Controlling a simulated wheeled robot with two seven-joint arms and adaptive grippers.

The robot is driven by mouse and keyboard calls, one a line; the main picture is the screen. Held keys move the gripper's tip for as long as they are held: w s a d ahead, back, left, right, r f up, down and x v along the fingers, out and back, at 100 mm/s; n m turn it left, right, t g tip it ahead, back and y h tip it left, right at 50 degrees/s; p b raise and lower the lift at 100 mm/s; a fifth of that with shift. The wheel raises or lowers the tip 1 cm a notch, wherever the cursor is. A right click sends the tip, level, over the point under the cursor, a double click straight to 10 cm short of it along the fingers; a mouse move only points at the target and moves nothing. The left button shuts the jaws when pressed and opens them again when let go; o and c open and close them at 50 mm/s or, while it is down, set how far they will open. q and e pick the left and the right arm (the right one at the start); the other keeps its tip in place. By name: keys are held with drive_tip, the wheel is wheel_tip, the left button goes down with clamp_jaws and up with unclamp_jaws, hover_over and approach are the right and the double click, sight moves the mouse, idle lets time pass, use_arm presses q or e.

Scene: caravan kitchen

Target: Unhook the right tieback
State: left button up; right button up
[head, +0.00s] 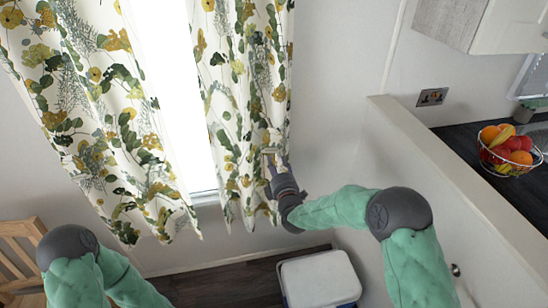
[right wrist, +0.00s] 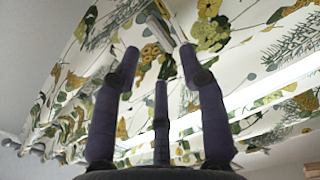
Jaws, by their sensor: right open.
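The right curtain panel (head: 245,90), white with green and yellow leaves, hangs beside the bright window. My right gripper (head: 275,162) is at its lower right edge, with the fingers spread. In the right wrist view the open fingers of the right gripper (right wrist: 158,58) point at the patterned cloth (right wrist: 215,30). A small pale strip (head: 270,150) shows at the fingertips; it also shows between them in the right wrist view (right wrist: 150,52). It may be the tieback, but I cannot tell for sure. Whether the fingers touch it is unclear. My left gripper is out of view.
The left curtain panel (head: 95,110) hangs across the gap. A white cool box (head: 320,280) stands on the floor below. A partition (head: 450,190) and a worktop with a fruit basket (head: 508,150) are at right. A wooden chair (head: 20,255) is at lower left.

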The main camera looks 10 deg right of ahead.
drive_tip(key=shift+s, duration=2.55)
drive_tip(key=s+a+f+m+g+y, duration=0.15)
drive_tip(key=s+f+m+g, duration=0.35)
drive_tip(key=f, duration=0.7)
drive_tip(key=s+a+f+m+g+y, duration=0.15)
drive_tip(key=s+f+m+g, duration=0.35)
drive_tip(key=f, duration=0.7)
drive_tip(key=s+a+f+m+g, duration=0.1)
drive_tip(key=s+f+m+g, duration=0.1)
drive_tip(key=s, duration=0.6)
drive_tip(key=s+a+f+m+g, duration=0.1)
drive_tip(key=s+f+m+g, duration=0.2)
drive_tip(key=s+f, duration=0.2)
drive_tip(key=s+a+f+m+g+y, duration=0.1)
drive_tip(key=s+a+f+m+g, duration=0.1)
drive_tip(key=s, duration=0.9)
wheel_tip(320, 180, down, 2)
drive_tip(key=shift+s+f+m+g, duration=0.3)
drive_tip(key=shift+s+m, duration=0.1)
drive_tip(key=shift+m, duration=0.3)
